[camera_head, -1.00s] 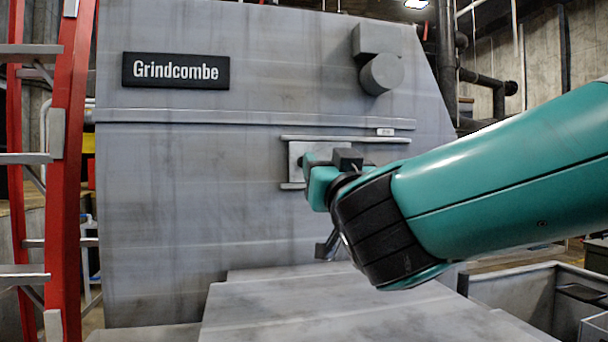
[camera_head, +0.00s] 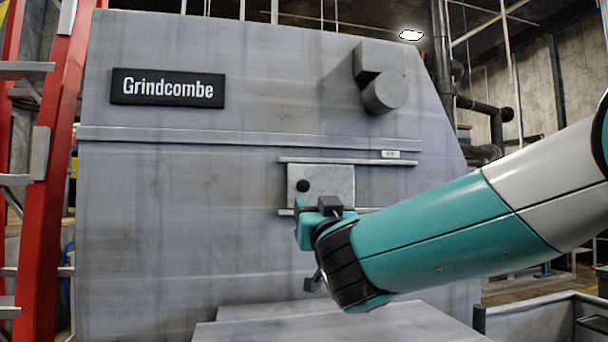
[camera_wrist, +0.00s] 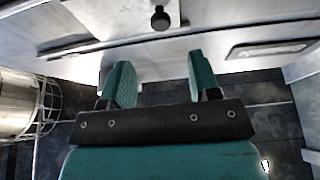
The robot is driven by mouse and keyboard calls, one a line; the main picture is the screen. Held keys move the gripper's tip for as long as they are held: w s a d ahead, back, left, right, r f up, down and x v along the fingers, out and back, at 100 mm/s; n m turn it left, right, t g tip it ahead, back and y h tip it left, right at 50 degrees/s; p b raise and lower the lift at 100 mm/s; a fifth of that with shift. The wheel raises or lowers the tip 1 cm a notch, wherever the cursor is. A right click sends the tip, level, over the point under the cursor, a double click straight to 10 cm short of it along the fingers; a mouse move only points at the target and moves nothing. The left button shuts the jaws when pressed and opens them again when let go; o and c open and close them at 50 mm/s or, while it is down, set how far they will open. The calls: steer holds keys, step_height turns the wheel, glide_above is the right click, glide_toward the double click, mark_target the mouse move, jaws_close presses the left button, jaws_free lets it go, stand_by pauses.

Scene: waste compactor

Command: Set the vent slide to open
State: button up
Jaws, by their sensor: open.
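The vent slide (camera_head: 335,181) is a light grey plate between two horizontal rails on the compactor's face. A round black knob (camera_head: 303,186) sits on its left part. A small label (camera_head: 391,155) is fixed above the right end of the upper rail. My gripper (camera_head: 310,207) is just below the knob in the head view, and some of the slide's lower edge is hidden behind it. In the wrist view the knob (camera_wrist: 160,18) is ahead, between the lines of the two open green fingers (camera_wrist: 160,80). Nothing is between the fingers.
The grey compactor body (camera_head: 200,200) bears a Grindcombe sign (camera_head: 168,88) and a round fitting (camera_head: 385,92) above the slide. A red ladder (camera_head: 55,170) stands at the left. A grey ledge (camera_head: 400,325) juts out below my arm, and a grey bin (camera_head: 545,318) is at the lower right.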

mark_target(305, 188)
steer(key=p+x, duration=0.5)
steer(key=x, duration=0.4)
steer(key=shift+w+r, duration=0.2)
steer(key=shift+r, duration=0.05)
steer(key=shift+w+a+p, duration=0.1)
steer(key=shift+w+p, duration=0.2)
steer(key=shift+p, duration=0.05)
steer(key=shift+c, duration=0.2)
jaws_close()
